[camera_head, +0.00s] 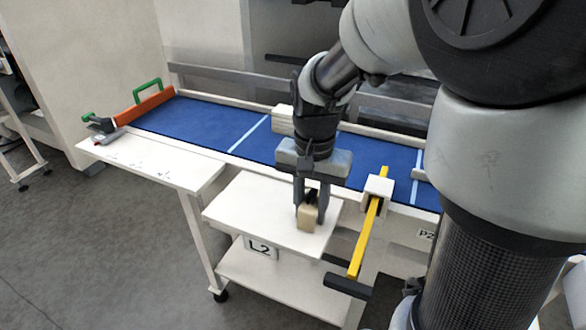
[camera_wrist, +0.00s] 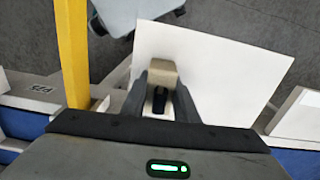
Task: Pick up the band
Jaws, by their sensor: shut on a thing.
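The thing in my jaws is a small tan block-like piece (camera_head: 306,216), which I take to be the band. My gripper (camera_head: 311,205) points down over the white top shelf of the cart labelled L2 and is shut on this piece. In the wrist view the tan piece (camera_wrist: 162,71) shows between the two dark fingers (camera_wrist: 160,95), with a dark part below it. I cannot tell whether the piece touches the shelf or hangs just above it.
The white cart shelf (camera_head: 245,215) is otherwise bare. Behind it runs a blue conveyor belt (camera_head: 205,122). A yellow bar (camera_head: 366,238) with a black end stands close right of my gripper.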

